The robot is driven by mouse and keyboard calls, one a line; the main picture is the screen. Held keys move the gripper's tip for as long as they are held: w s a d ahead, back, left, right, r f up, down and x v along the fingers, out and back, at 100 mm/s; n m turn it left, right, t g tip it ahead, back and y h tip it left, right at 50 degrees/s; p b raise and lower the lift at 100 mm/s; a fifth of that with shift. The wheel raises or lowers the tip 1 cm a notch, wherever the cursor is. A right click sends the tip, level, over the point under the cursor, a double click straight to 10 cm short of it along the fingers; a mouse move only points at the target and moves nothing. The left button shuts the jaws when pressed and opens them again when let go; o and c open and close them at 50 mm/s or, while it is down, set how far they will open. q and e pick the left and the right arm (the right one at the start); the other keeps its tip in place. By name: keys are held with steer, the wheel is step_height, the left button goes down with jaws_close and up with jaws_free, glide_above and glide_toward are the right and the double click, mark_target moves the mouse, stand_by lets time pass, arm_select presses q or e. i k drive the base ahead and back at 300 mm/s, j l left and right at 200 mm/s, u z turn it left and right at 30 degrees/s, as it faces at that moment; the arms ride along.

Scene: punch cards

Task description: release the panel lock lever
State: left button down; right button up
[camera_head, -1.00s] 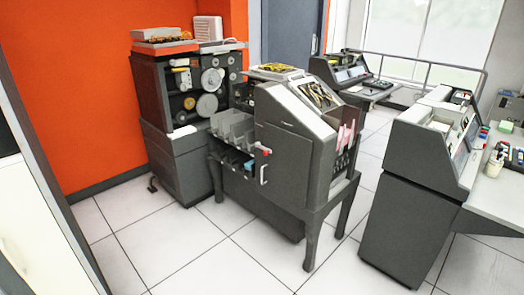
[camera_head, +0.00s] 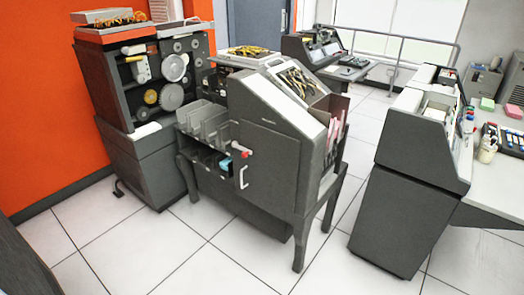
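The punch-card machine (camera_head: 275,150) stands on dark legs in the middle of the head view. On the left part of its front panel is a small lever with a red knob (camera_head: 247,154), near the panel's upper left edge. Just below it is a pale, upright curved handle (camera_head: 243,177). The panel (camera_head: 265,180) looks shut. Whether the red-knobbed lever is locked cannot be told at this size. Neither of my grippers shows in the view.
A tall tape-like machine (camera_head: 160,110) stands to the left against the orange wall (camera_head: 35,110). A dark grey console (camera_head: 410,190) and a white-topped desk (camera_head: 500,180) stand to the right. Tiled floor (camera_head: 215,255) is clear in front, with a narrow gap before the console.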

mark_target(235, 143)
steer(key=i+j+z, duration=0.5)
steer(key=i+j, duration=0.35)
steer(key=i, duration=0.05)
